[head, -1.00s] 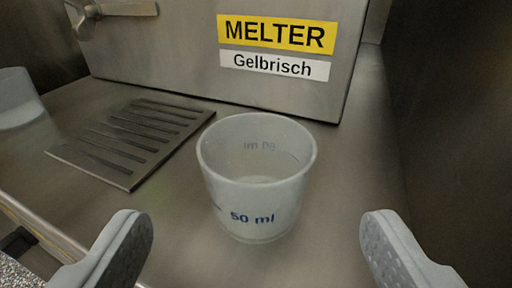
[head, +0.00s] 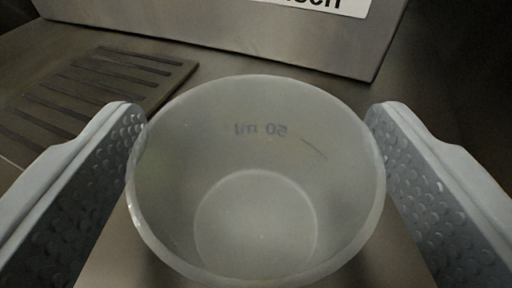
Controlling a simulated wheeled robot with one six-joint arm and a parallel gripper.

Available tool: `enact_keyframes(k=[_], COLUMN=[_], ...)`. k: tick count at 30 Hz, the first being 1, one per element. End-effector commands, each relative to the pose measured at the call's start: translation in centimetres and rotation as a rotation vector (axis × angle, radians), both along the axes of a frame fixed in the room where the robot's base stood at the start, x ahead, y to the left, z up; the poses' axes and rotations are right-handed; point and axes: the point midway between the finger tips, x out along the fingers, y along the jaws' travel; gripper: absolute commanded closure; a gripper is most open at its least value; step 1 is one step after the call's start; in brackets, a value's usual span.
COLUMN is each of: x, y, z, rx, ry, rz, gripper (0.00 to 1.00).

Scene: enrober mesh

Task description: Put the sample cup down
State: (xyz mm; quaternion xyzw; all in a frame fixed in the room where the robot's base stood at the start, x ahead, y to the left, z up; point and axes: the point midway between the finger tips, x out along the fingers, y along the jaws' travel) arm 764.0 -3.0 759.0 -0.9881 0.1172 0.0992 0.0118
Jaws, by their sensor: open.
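The sample cup (head: 255,215) is a translucent, whitish cup with a 50 ml mark, standing upright on the steel surface in the middle of the view. I look down into it and it appears empty. My gripper (head: 255,118) is open, with one grey padded finger on each side of the cup. The left finger looks very close to the rim, and the right finger also sits close beside it. Whether either finger touches the cup I cannot tell.
A slotted drip grate (head: 90,92) lies on the steel surface at the upper left. The steel front of the melter (head: 215,25) stands behind the cup, its label partly cut off. A dark wall or gap lies at the right.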

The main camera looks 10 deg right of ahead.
Motion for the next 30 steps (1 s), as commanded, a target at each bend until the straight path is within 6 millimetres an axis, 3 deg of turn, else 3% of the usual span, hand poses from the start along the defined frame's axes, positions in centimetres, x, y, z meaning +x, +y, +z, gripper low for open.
enact_keyframes(k=[3, 10, 12, 23, 30], x=[0.0, 0.0, 0.0, 0.0, 0.0], y=[0.0, 0.0, 0.0, 0.0, 0.0], z=[0.0, 0.0, 0.0, 1.1, 5.7], rx=[0.0, 0.0, 0.0, 0.0, 0.001], ry=[0.0, 0.0, 0.0, -0.002, -0.006], rz=[0.0, 0.0, 0.0, 0.0, 0.001], gripper=[0.25, 0.7, 0.73, 0.74, 0.74])
